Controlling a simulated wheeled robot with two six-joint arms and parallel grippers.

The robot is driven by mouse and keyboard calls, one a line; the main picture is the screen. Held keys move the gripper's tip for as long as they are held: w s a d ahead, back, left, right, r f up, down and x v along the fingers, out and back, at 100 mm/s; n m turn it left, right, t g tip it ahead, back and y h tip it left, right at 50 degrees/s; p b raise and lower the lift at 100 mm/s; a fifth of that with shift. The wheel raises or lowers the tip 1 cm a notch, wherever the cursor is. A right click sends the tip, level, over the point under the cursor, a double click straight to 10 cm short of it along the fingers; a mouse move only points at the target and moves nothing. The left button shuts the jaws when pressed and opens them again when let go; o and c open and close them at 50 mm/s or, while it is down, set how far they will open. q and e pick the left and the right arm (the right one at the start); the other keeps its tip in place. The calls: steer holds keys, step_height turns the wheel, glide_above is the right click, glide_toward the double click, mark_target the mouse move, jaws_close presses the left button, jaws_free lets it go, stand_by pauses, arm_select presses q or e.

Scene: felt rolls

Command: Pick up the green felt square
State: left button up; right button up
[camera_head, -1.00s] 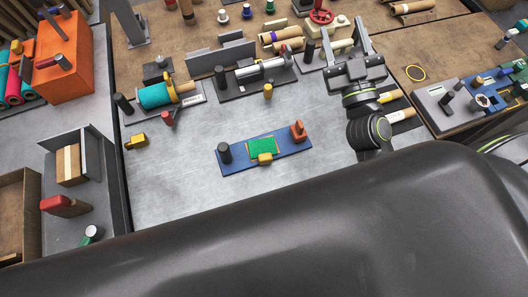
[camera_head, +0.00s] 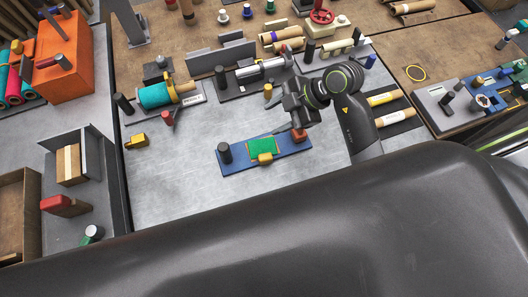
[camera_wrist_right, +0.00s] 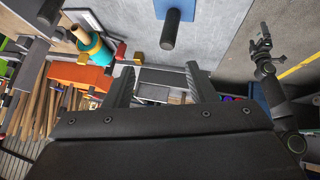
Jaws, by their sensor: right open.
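The green felt square (camera_head: 262,147) lies flat on a blue board (camera_head: 233,164) on the grey work surface. A yellow block (camera_head: 265,158) sits at its front edge. My right gripper (camera_head: 285,102) is open and empty, above and behind the board's right part. In the right wrist view its fingers (camera_wrist_right: 159,88) are apart; the black post (camera_wrist_right: 171,25) shows at the top, the felt does not. An arm, apparently my left, ends in a small gripper (camera_wrist_right: 263,48) there.
A teal roll (camera_head: 157,95) on a holder stands behind left, and a silver cylinder fixture (camera_head: 261,68) behind. A small yellow block (camera_head: 136,140) lies left.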

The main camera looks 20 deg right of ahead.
steer(key=s+d+f+m+g+h, duration=0.2)
steer(key=d+h, duration=0.1)
steer(key=d, duration=0.1)
steer(key=b, duration=0.5)
glide_toward(266, 156)
steer(key=x, duration=0.1)
steer(key=p+x, duration=0.1)
steer(key=x, duration=0.1)
steer(key=shift+w+f, duration=0.25)
steer(key=shift+f, duration=0.05)
steer(key=x, duration=0.1)
steer(key=p+x, duration=0.1)
steer(key=x, duration=0.2)
steer(key=shift+s+a+f, duration=0.25)
steer(key=shift+a, duration=0.05)
steer(key=shift+a+f, duration=0.1)
steer(key=shift+f, duration=0.3)
jaws_close()
